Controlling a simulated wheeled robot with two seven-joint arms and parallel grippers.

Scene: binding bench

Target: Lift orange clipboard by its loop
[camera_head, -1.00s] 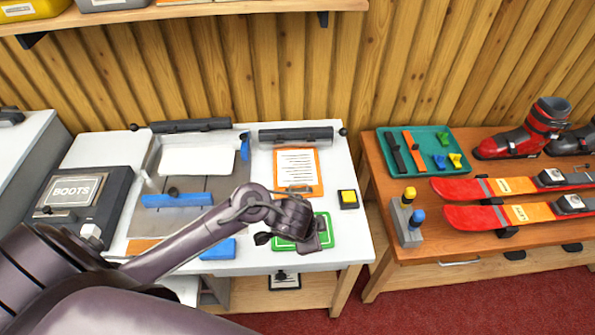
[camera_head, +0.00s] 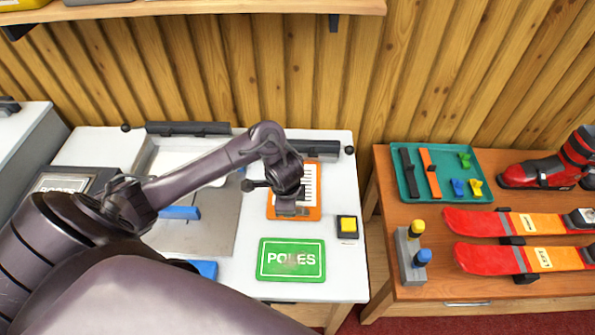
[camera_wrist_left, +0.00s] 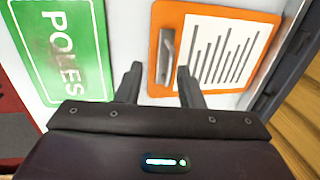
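The orange clipboard (camera_head: 315,202) lies flat on the white bench with a lined sheet on it. In the left wrist view the clipboard (camera_wrist_left: 159,78) has a raised grey metal loop (camera_wrist_left: 167,48) along its near edge. My left gripper (camera_head: 285,192) hangs over the clipboard and hides part of it. In the left wrist view the left gripper (camera_wrist_left: 158,80) is open and empty, its two fingertips near the loop's lower end. I cannot tell how high the fingertips are above it. My right gripper is not in view.
A green POLES mat (camera_head: 291,272) lies in front of the clipboard. A yellow button box (camera_head: 347,226) is to its right and a dark bar (camera_head: 308,140) behind it. Across a gap, a wooden table (camera_head: 440,272) holds a teal tray (camera_head: 410,195) and skis.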

